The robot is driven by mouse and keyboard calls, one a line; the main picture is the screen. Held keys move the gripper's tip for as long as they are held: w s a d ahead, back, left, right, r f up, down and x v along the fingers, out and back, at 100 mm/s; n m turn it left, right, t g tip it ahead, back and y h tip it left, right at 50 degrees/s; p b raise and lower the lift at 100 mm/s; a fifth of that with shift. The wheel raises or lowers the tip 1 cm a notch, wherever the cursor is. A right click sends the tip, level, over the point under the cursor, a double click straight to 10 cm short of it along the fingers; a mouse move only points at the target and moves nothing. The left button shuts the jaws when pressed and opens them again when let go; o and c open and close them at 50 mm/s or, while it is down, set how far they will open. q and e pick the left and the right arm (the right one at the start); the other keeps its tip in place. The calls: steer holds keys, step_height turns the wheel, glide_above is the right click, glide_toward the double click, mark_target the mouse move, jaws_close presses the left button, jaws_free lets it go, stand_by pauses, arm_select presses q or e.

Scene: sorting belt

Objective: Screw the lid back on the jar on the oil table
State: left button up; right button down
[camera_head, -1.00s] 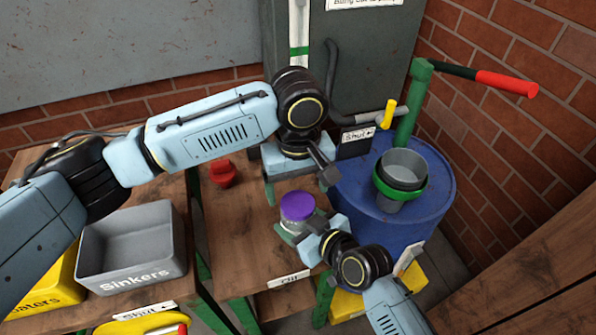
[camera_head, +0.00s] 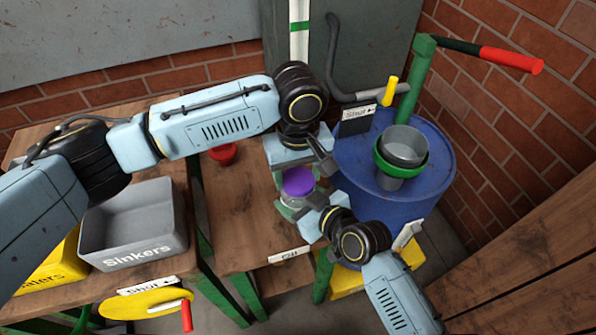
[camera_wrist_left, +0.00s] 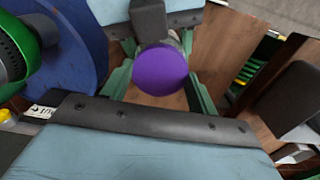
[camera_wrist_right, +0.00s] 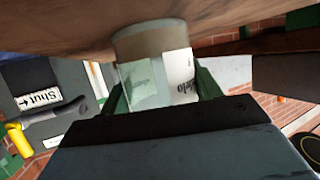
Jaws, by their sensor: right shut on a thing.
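The purple lid (camera_head: 298,181) sits on top of the glass jar (camera_head: 292,203) on the oil table (camera_head: 235,245); I cannot tell if it is threaded. My left gripper (camera_head: 299,170) is above the lid. In the left wrist view, the lid (camera_wrist_left: 160,70) shows between its green fingers, with gaps on both sides, so it is open. My right gripper (camera_head: 304,212) is shut on the jar's side from the front right. In the right wrist view, the jar (camera_wrist_right: 155,75) with its paper label is between the green fingers.
A red object (camera_head: 222,153) stands at the back of the oil table. A blue drum (camera_head: 385,215) with a grey cup (camera_head: 403,146) is to the right. A grey Sinkers bin (camera_head: 135,252) is at the left. The table's left part is clear.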

arm_select(q)
steer(key=shift+c, duration=0.2)
steer(key=m, duration=0.5)
steer(key=shift+m, duration=0.4)
steer(key=o, duration=1.1)
steer(key=shift+r, duration=2.25)
steer(key=shift+o, duration=0.2)
